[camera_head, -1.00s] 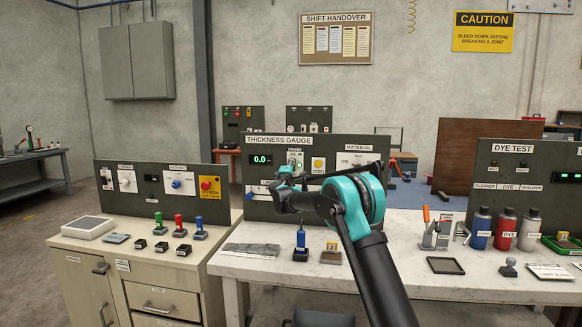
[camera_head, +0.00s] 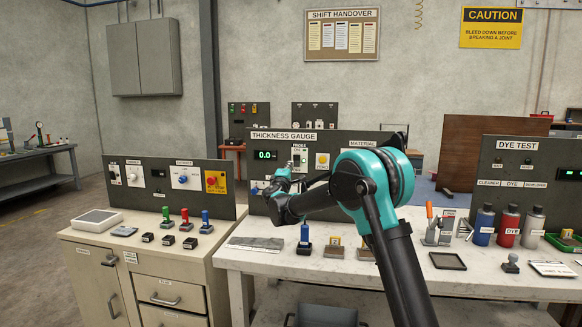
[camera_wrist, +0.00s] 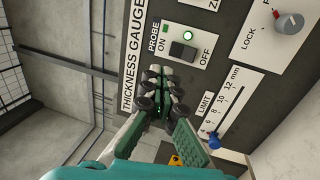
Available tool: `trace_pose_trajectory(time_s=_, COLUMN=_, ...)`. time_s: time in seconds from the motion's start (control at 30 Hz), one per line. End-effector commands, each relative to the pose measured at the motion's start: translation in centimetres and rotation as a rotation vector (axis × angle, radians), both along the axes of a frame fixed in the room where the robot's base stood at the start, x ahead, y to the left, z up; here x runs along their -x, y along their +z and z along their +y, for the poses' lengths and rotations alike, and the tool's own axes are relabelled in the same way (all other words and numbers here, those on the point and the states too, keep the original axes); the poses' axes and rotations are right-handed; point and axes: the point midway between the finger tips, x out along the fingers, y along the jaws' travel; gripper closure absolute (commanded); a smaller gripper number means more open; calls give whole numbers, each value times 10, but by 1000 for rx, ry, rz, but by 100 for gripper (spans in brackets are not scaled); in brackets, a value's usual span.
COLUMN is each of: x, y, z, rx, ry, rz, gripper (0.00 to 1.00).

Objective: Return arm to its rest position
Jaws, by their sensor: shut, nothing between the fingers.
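My gripper (camera_head: 279,182) is in front of the thickness gauge panel (camera_head: 340,146), over the back of the white bench, in the head view. In the wrist view my gripper (camera_wrist: 165,92) shows its dark-tipped fingers close together, with nothing held between them. My teal and dark arm reaches up from the bottom right of the head view and folds back toward the panel, hiding part of it. In the wrist view the panel's probe switch (camera_wrist: 182,51), lit green lamp and limit slider with a blue knob (camera_wrist: 214,141) lie to the right of the fingers.
The bench (camera_head: 300,259) holds a blue-handled stamp (camera_head: 305,240), a dark tray (camera_head: 447,261) and several bottles (camera_head: 508,226) at the right. A beige cabinet (camera_head: 170,291) with small stamps stands left. A dye test panel (camera_head: 530,180) stands at the right. Open space lies above the panels.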

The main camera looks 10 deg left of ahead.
Motion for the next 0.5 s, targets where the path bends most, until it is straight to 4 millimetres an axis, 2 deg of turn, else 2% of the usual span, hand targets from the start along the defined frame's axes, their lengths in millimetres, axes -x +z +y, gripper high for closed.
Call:
trace_pose_trajectory(time_s=0.37, x=1, y=0, z=-4, rx=-7, ry=-6, rz=4, gripper=100)
trace_pose_trajectory(time_s=0.47, x=4, y=-3, z=-29, rx=-41, ry=-35, rz=26, gripper=100)
trace_pose_trajectory(time_s=0.5, x=7, y=-5, z=-46, rx=-66, ry=-56, rz=43, gripper=100)
